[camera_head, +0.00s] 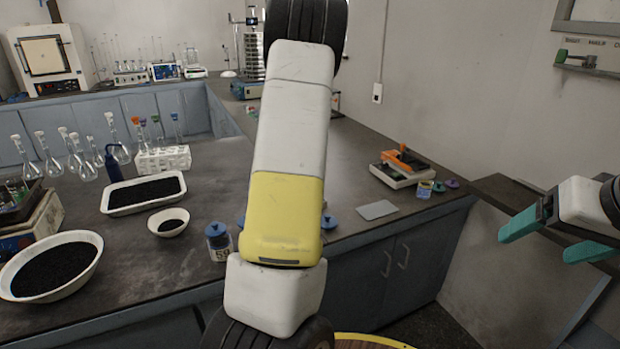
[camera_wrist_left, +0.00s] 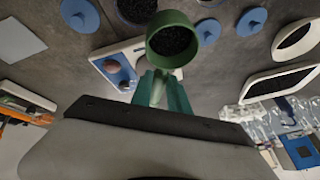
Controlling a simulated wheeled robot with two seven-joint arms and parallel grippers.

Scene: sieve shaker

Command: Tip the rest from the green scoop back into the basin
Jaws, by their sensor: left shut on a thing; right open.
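The green scoop (camera_wrist_left: 175,58) shows in the left wrist view, with black granules in its cup. My left gripper (camera_wrist_left: 162,92) is shut on the scoop's handle. In the head view my left arm fills the middle, and neither the left gripper nor the scoop can be made out there. A wide white round basin (camera_head: 64,291) with black granules stands at the left on the dark bench. The basin cannot be made out in the left wrist view. My right gripper (camera_head: 552,238) is open and empty at the right, away from the bench top.
A white rectangular tray (camera_head: 108,209) and a small white dish (camera_head: 166,233) hold black granules. A blue-lidded jar (camera_head: 219,242), a tube rack (camera_head: 165,160) and several flasks stand nearby. A grey card (camera_head: 377,210) lies at the bench's right, where the surface is fairly clear.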

